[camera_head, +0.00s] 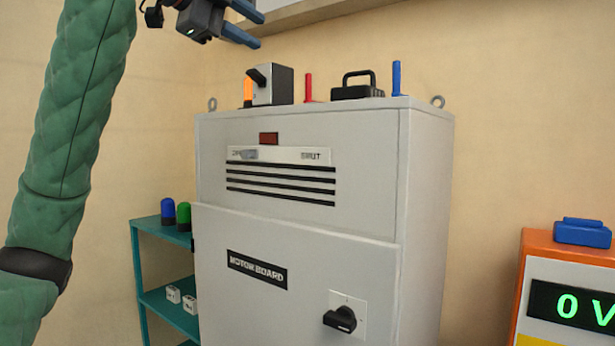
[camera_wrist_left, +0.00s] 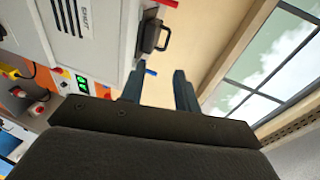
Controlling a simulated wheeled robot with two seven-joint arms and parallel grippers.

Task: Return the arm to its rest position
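My left arm, in a green quilted sleeve (camera_head: 78,110), rises along the left side of the head view. Its gripper (camera_head: 260,31) is high up at the top edge, above and left of the grey cabinet's top. Its two blue fingers are apart and nothing is between them. In the left wrist view the gripper (camera_wrist_left: 158,82) also shows with its fingers spread, against the bare wall. It touches nothing that I can see. My right gripper does not show in either view.
The grey motor board cabinet (camera_head: 300,220) fills the middle, with a black case (camera_head: 357,88) and small items on top. A teal shelf (camera_head: 160,300) stands at left, an orange-framed voltage display (camera_head: 570,300) at right. A window (camera_wrist_left: 275,65) shows in the wrist view.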

